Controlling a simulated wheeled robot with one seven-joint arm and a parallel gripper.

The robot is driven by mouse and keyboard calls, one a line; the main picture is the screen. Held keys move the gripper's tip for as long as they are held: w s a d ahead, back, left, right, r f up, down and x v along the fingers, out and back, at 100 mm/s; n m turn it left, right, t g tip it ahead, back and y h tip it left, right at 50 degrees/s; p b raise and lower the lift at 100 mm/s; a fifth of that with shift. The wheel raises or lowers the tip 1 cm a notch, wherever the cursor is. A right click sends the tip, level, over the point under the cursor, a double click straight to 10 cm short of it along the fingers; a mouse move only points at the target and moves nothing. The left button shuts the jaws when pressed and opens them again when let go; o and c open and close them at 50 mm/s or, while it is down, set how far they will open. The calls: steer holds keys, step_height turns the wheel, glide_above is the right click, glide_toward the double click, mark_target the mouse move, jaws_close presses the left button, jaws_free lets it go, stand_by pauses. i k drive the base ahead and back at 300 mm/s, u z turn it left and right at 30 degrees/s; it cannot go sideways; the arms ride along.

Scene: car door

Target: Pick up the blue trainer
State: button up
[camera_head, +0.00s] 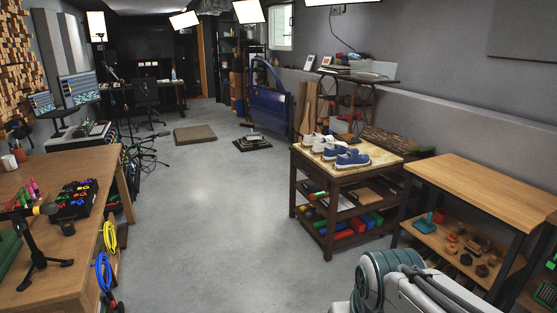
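Two blue trainers with white soles stand near the right front of a small wooden table (385,157). The nearer blue trainer (352,159) is toward the table's front edge, and the other blue trainer (335,151) is just behind it to the left. Pale shoes (312,140) stand close behind them on the same top. Part of my arm shows at the bottom right, in front of the tables. My gripper is not in view.
A light wooden workbench (490,190) stands right of the small table, with small items on its lower shelf. A blue car door (269,105) stands behind. A cluttered wooden desk (55,200) is at left. The grey floor (220,220) between is clear.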

mark_target(341, 152)
steer(key=u, duration=0.05)
steer(key=i, duration=1.65)
steer(key=z, duration=0.3)
steer(key=i, duration=1.7)
steer(key=z, duration=0.4)
steer(key=i, duration=1)
steer(key=z, duration=0.15)
